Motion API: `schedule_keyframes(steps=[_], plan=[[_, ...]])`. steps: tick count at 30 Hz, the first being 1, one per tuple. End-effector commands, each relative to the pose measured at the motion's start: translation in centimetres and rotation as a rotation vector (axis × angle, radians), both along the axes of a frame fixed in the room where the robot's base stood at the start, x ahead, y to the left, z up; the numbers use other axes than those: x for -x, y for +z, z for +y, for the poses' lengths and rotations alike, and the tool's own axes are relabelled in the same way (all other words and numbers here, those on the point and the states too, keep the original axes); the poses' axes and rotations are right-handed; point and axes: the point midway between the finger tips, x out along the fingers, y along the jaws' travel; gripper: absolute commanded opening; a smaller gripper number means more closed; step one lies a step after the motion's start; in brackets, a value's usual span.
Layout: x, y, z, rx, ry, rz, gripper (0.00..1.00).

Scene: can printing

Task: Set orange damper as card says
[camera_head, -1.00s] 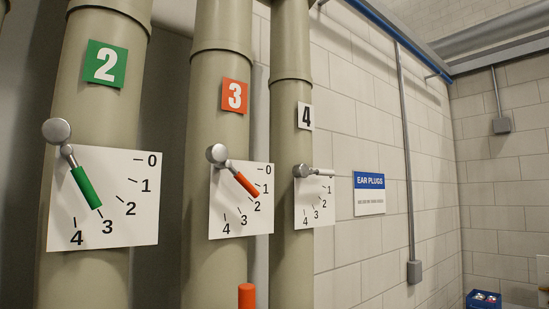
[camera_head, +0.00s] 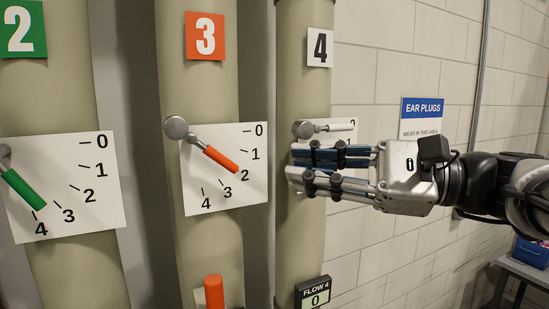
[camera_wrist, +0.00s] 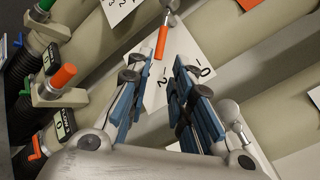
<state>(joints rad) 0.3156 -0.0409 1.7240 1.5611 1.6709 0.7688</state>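The orange damper lever (camera_head: 221,158) is on the pipe marked with an orange 3. Its round silver pivot is at the plate's upper left, and its orange handle slants down right, pointing about at the 2 mark on the dial plate (camera_head: 212,190). My gripper (camera_head: 291,164) is to the right of the lever, in front of pipe 4's dial, fingers pointing left, not touching the lever. In the wrist view the two blue-padded fingers (camera_wrist: 162,68) are apart and empty, with the orange handle (camera_wrist: 162,42) beyond their tips. No instruction card is recognisable.
Pipe 2's green lever (camera_head: 22,189) is on the left. Pipe 4's white lever (camera_head: 335,127) is just above my fingers. An orange upright piece (camera_head: 214,292) stands below the orange dial. A FLOW 4 display (camera_head: 313,295) reads 0. The wall bears an EAR PLUGS sign (camera_head: 421,112).

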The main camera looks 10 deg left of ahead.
Motion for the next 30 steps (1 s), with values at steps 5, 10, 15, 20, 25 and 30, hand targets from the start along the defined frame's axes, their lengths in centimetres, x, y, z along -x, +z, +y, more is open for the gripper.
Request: schedule_keyframes(steps=[5,10,15,20,25,30], plan=[[-0.7,0.1,4.2,0.001,0.007,0.0,0.21],[-1.5,0.1,7.7,0.001,0.006,0.0,0.21],[-2.2,0.0,10.4,0.001,0.003,0.0,0.21],[-2.5,0.0,11.8,0.002,0.001,-0.001,0.21],[-2.6,0.0,12.1,0.002,-0.001,-0.001,0.21],[-2.6,0.0,12.1,0.002,-0.001,-0.001,0.21]])
